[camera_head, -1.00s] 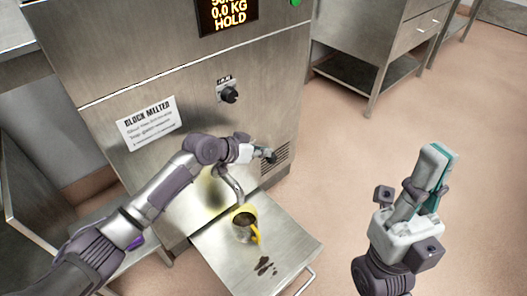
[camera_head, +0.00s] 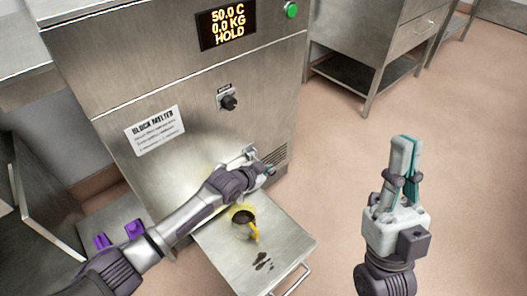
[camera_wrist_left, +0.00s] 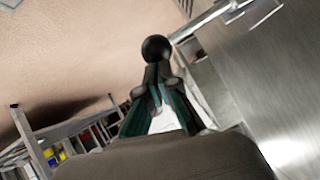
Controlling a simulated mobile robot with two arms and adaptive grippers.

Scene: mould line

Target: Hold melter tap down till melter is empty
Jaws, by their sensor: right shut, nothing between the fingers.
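The melter (camera_head: 190,90) is a steel cabinet with a "BLOCK MELTER" label. Its display (camera_head: 227,24) reads 50.0 C, 0.0 KG, HOLD. A yellow jug (camera_head: 255,231) with dark contents stands on the steel shelf (camera_head: 285,245) at its front. My left gripper (camera_head: 270,170) is at the melter's front above the shelf; its arm hides the spout. In the left wrist view, a black ball knob (camera_wrist_left: 157,48) on a metal lever lies at my left fingertips (camera_wrist_left: 156,82); I cannot tell whether they grip it. My right gripper (camera_head: 405,145) is shut and empty, over open floor.
Dark spots (camera_head: 263,262) lie on the shelf in front of the jug. A black dial (camera_head: 229,102) and a green button (camera_head: 291,10) are on the melter. A steel table (camera_head: 375,60) stands at the back. Floor on the right is clear.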

